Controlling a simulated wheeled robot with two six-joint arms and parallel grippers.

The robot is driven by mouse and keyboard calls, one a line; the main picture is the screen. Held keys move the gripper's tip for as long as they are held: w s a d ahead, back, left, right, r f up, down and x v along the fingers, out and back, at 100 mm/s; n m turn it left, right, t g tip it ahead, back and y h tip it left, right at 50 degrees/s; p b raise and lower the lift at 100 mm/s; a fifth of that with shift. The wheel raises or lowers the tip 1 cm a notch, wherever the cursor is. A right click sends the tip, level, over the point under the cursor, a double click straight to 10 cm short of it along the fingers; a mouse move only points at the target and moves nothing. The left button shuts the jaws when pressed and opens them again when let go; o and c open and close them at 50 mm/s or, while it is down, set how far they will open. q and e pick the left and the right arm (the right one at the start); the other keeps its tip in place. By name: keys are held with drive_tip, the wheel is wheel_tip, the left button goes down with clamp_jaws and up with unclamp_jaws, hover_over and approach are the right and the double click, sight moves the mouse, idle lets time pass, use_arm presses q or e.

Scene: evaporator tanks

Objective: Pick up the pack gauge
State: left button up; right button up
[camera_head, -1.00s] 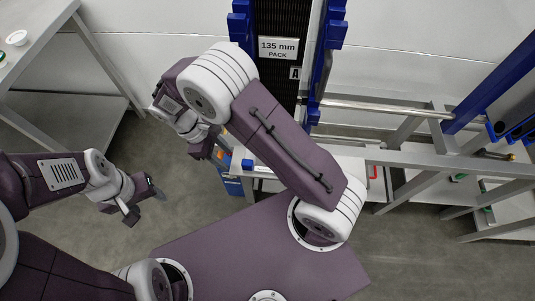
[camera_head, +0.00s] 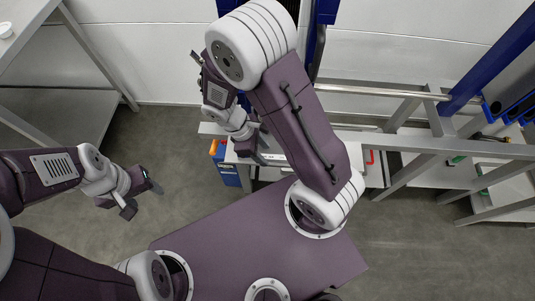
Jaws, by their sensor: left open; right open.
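I cannot clearly make out the pack gauge. A pale, narrow piece (camera_head: 272,158) shows beside my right gripper on the small grey shelf, but I cannot tell what it is. My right gripper (camera_head: 250,149) points down at this shelf, partly hidden by its own wrist, with its jaws open. I cannot tell whether it touches anything. My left gripper (camera_head: 142,196) is open and empty over the floor at the left, away from the shelf.
A blue bin (camera_head: 228,173) with an orange-handled item (camera_head: 213,147) hangs at the shelf's left. A metal rail (camera_head: 375,91) and grey frame (camera_head: 450,147) run right. A grey table (camera_head: 28,18) stands at the upper left. Floor between is clear.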

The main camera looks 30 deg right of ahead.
drive_tip(key=shift+x, duration=0.9)
clamp_jaws()
idle(0.7)
